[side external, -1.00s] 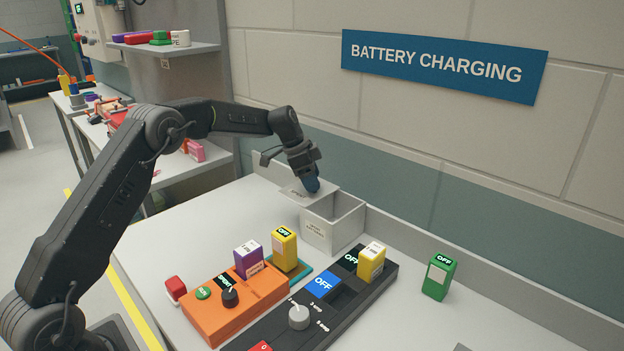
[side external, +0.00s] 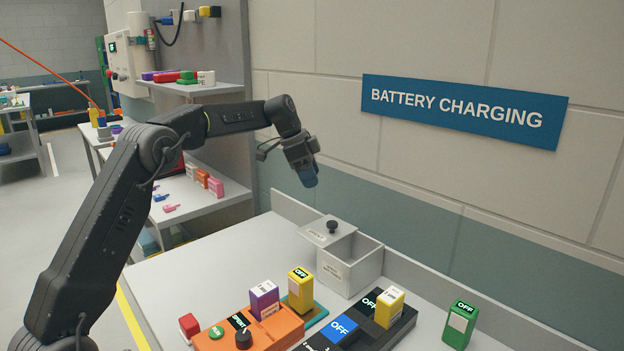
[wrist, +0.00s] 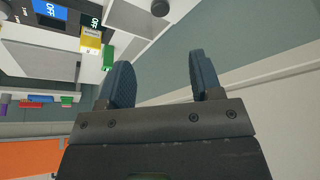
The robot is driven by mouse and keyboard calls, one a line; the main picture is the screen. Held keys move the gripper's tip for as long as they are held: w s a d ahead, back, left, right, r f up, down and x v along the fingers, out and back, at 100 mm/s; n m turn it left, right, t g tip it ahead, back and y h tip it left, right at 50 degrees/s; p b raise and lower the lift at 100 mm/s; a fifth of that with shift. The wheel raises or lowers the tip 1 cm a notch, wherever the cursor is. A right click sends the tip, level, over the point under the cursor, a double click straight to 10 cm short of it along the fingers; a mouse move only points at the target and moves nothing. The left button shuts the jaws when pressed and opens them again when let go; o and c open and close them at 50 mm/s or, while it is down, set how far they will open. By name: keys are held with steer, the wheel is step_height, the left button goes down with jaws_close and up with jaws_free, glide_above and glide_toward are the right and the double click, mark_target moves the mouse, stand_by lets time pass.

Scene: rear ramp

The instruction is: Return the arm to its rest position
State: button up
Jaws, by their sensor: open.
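My gripper (side external: 309,178) is raised above the back of the table in the side view, with its blue fingertips pointing down. In the wrist view my gripper (wrist: 160,85) shows two blue fingers spread apart with nothing between them. It is open and empty. Below it stands a light grey box (side external: 350,272), open at the top. The box's lid (side external: 318,232), with a dark round knob, sits to the left of the opening, apart from my fingers.
An orange unit (side external: 272,332) with a purple block (side external: 264,298) and a black charger (side external: 402,325) with a yellow block (side external: 389,307) stand in front. A green block (side external: 460,325) stands at right. A wall with a blue sign (side external: 460,112) rises behind. The air around my gripper is clear.

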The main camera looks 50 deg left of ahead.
steer(key=s+d+r+n+y, duration=0.1)
steer(key=s+d+r+n, duration=0.1)
steer(key=s+d+r, duration=0.5)
steer(key=s+d+n+y, duration=0.1)
steer(key=s+d+n, duration=0.3)
steer(key=s, duration=0.7)
steer(key=s+d+f+n+t, duration=0.1)
steer(key=s+f, duration=0.3)
steer(key=s, duration=0.5)
steer(key=s+d+f+n+t+y, duration=0.1)
steer(key=s+d+f+n, duration=0.1)
steer(key=s, duration=0.8)
steer(key=shift+d+f, duration=0.9)
steer(key=shift+d, duration=0.05)
